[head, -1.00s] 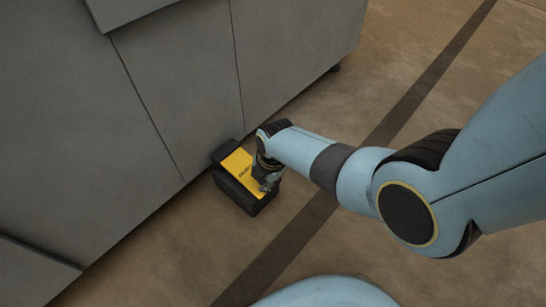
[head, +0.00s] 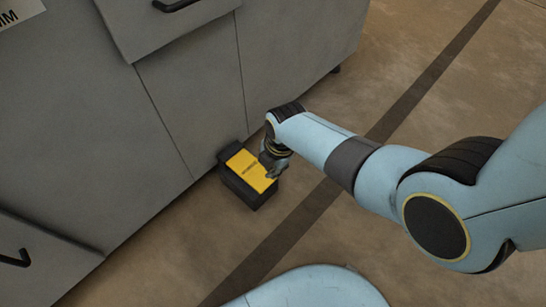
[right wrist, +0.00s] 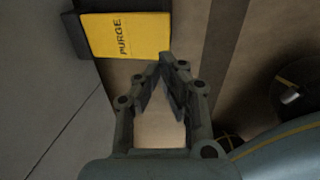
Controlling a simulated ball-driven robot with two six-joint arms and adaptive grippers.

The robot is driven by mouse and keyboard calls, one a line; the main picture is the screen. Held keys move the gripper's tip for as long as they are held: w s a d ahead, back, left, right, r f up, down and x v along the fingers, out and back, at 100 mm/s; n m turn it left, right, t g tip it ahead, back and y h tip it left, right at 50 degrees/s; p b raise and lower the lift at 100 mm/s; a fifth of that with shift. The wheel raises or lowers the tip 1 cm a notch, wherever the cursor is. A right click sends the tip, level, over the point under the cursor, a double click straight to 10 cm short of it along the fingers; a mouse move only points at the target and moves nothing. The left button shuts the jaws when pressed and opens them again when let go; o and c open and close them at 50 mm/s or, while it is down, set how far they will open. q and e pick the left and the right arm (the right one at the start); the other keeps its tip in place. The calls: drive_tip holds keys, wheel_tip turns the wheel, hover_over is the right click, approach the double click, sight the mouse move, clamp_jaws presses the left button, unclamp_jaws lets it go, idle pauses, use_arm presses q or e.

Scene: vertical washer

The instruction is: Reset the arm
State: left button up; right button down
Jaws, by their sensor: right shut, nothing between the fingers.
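My right arm reaches in from the right in the head view. Its gripper (head: 272,172) is over the right end of a black box with a yellow top (head: 250,170), on the floor against the grey machine. In the right wrist view the gripper (right wrist: 165,58) is shut and empty, its fingertips together. My left gripper is not in view.
The grey washer cabinet (head: 190,90) fills the left and back, with dark handles (head: 14,258) on its panels. Brown floor with a dark stripe (head: 285,240) lies open to the right of the box.

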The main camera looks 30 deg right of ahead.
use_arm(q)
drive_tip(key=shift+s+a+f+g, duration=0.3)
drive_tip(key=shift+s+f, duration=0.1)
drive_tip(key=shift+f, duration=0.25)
use_arm(e)
drive_tip(key=shift+s+r, duration=0.2)
drive_tip(key=shift+r, duration=0.35)
